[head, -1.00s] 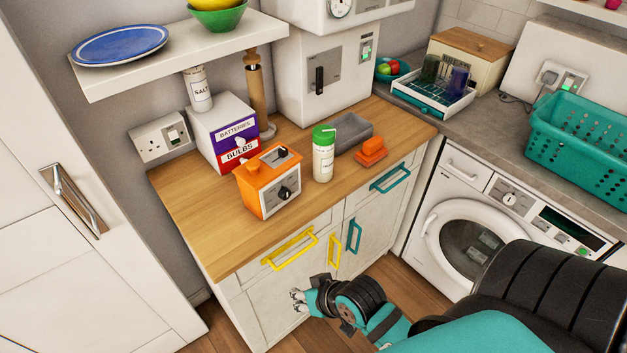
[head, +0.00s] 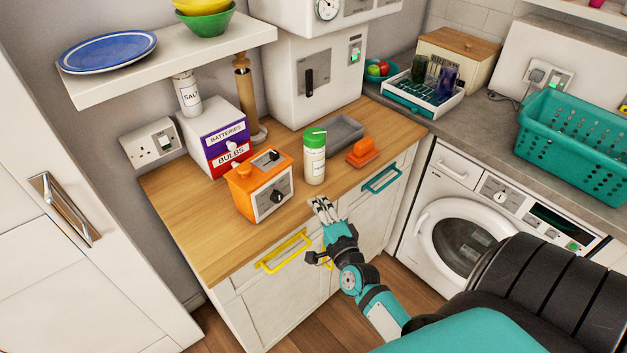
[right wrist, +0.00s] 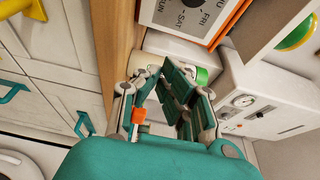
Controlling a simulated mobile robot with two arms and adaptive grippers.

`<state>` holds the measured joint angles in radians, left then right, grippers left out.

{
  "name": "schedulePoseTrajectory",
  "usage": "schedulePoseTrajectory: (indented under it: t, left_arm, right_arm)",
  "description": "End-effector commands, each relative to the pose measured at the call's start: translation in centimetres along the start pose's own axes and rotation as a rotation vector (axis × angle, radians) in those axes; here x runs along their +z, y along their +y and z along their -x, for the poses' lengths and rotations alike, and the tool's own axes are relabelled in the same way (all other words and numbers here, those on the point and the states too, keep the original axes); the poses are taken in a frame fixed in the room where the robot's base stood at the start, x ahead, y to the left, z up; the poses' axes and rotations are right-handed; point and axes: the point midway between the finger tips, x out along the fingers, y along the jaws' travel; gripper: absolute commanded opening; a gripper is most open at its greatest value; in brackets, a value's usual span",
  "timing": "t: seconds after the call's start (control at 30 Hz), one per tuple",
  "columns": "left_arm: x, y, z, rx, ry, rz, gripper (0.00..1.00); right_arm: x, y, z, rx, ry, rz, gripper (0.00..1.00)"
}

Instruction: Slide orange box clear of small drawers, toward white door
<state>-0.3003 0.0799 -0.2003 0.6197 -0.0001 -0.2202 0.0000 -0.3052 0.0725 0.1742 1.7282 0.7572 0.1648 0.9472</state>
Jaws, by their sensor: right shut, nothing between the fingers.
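The orange box (head: 262,186), with a dark dial on its white front, stands on the wooden worktop (head: 190,222). It is in front of the small drawers (head: 214,140), labelled BATTERIES and BULBS, and partly covers the red one. The white door (head: 60,190) is at the far left. My right gripper (head: 322,206) is shut and empty at the worktop's front edge, right of the box and apart from it. In the right wrist view the fingers (right wrist: 160,92) point toward the worktop, and part of the box (right wrist: 202,18) shows at the top. My left gripper is not in view.
A green-lidded bottle (head: 315,158) stands right of the box, close to my right gripper. An orange dish (head: 363,152) and a grey tray (head: 338,134) are further right. A shelf (head: 170,62) hangs above the drawers. The worktop left of the box is clear.

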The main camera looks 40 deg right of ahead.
Motion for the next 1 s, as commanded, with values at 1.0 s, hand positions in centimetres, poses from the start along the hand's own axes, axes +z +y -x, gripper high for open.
schedulePoseTrajectory:
  t: [1.0]
  left_arm:
    - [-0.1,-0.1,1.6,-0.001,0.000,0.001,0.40]
  right_arm:
    - [0.4,-0.1,-8.4,0.002,-0.004,0.004,0.00]
